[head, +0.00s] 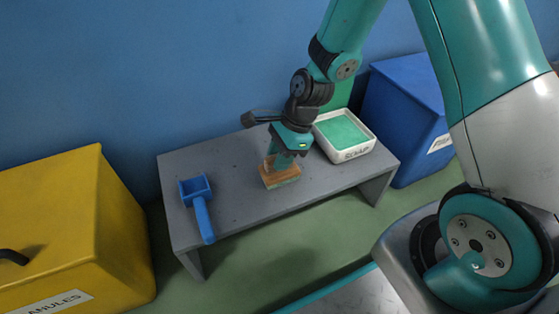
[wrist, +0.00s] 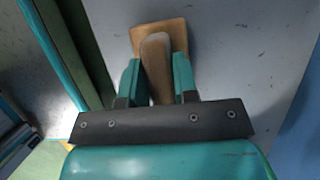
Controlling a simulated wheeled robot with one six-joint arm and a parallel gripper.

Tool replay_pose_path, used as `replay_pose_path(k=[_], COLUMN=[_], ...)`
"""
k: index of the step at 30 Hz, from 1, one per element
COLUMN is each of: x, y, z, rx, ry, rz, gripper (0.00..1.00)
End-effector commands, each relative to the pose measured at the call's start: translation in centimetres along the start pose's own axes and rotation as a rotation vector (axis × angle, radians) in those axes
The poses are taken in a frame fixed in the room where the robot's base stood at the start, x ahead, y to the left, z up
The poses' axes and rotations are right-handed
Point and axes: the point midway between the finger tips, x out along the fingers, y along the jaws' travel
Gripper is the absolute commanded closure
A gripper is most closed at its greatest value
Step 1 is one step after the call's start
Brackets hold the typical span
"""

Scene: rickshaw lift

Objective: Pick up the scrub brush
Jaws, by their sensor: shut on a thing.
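The scrub brush (head: 281,178) has a wooden block and sits on the grey bench, right of the blue scoop. In the wrist view its wooden block and pale raised handle (wrist: 156,62) lie between my fingers. My gripper (head: 278,162) points down over the brush and is shut on its handle. In the wrist view the two teal fingers of my gripper (wrist: 157,82) press on either side of the handle. The brush's underside is hidden, and I cannot tell whether it touches the bench.
The grey bench (head: 235,190) also holds a blue scoop (head: 199,205) at left and a white soap tray (head: 345,137) with a green inside at right. A yellow bin (head: 90,225) stands left, a blue bin (head: 402,115) right. The blue wall (head: 180,70) is behind.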

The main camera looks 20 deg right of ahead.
Motion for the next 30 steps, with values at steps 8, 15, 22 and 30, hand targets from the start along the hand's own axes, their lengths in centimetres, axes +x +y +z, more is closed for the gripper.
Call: replay_pose_path(k=[8,15,22,30], x=[-3.5,-10.3,-15.6,-18.2], y=[-0.1,-0.1,-0.1,0.0], z=[1.5,4.3,6.5,7.5], rx=[-0.001,-0.002,-0.002,0.0], ry=[-0.001,-0.001,0.0,0.0], rz=[-0.003,-0.005,-0.004,-0.001], gripper=[1.0,1.0,1.0,1.0])
